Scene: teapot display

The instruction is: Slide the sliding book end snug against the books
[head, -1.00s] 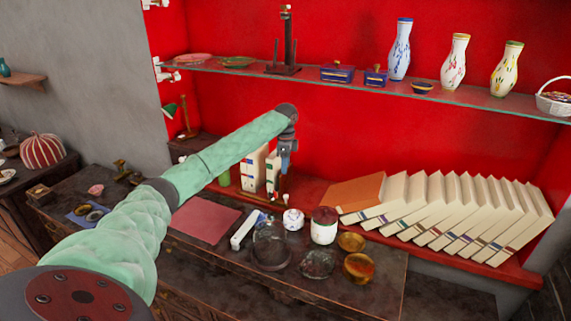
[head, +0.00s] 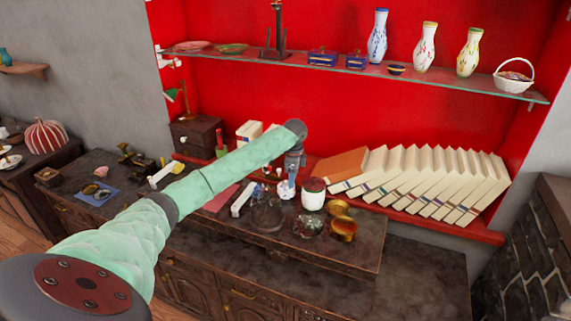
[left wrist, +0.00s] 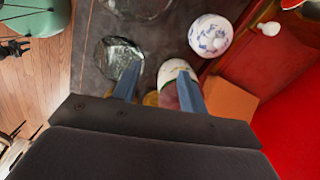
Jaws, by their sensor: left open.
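A row of cream books (head: 430,178) leans to the left on the red ledge. An orange-brown block (head: 343,165) lies tilted at the row's left end; I cannot tell whether it is the sliding book end or a book. It also shows in the left wrist view (left wrist: 230,101). My left gripper (head: 289,188) points down, left of the block and apart from it, above the items on the cabinet. In the left wrist view its two fingers (left wrist: 156,82) are spread and empty, with a white jar (left wrist: 172,72) below and partly behind them. My right gripper is not in view.
A blue-patterned white ball (left wrist: 211,36), a glass bowl (head: 266,214) and amber bowls (head: 342,228) crowd the cabinet near the gripper. A glass shelf (head: 440,87) with vases runs above. The cabinet top at front right (head: 425,265) is clear.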

